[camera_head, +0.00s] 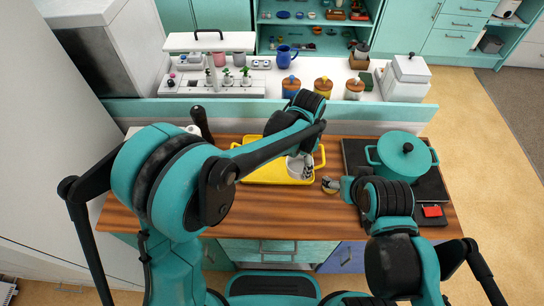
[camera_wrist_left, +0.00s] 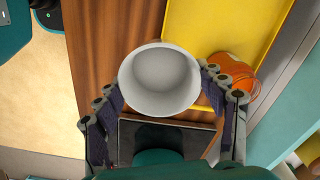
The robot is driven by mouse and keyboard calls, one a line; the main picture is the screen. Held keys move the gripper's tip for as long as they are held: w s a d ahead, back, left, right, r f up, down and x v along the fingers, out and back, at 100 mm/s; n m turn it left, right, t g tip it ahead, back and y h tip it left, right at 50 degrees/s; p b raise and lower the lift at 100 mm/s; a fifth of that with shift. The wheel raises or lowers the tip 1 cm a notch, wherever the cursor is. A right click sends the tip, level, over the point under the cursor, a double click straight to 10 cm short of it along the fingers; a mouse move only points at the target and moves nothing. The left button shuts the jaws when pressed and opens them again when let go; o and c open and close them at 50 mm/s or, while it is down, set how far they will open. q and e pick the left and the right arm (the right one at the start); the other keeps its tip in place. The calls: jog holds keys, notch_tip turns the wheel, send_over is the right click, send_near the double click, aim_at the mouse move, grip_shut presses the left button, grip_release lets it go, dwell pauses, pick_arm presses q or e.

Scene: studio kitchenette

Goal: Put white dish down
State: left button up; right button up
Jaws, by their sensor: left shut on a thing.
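The white dish (camera_wrist_left: 160,82) is a round, empty bowl between the fingers of my left gripper (camera_wrist_left: 168,104) in the left wrist view. The gripper is shut on it. In the head view the dish (camera_head: 295,168) shows beside my left gripper (camera_head: 307,172), over the right part of a yellow tray (camera_head: 262,177). My left forearm hides part of the tray. In the wrist view the dish overlaps the tray's edge (camera_wrist_left: 190,25) and the wooden counter; I cannot tell whether it touches either. My right gripper (camera_head: 346,189) is near the stove; its fingers are unclear.
A round orange item (camera_wrist_left: 232,72) lies on the tray by a left fingertip. A teal pot (camera_head: 403,152) sits on the black stove at right. The wooden counter (camera_head: 250,214) is clear in front of the tray.

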pick_arm(q)
jog(key=w+a+f, duration=0.2)
jog(key=w+a+f+b, duration=0.1)
jog(key=a, duration=0.2)
jog(key=w+a+f+b, duration=0.1)
jog(key=w+a+f, duration=0.1)
jog(key=shift+w+a+f, duration=0.25)
jog(key=shift+w+f, duration=0.1)
notch_tip(320, 180, down, 4)
jog(key=shift+f+b, duration=0.1)
jog(key=shift+b, duration=1)
jog(key=o, duration=1.3)
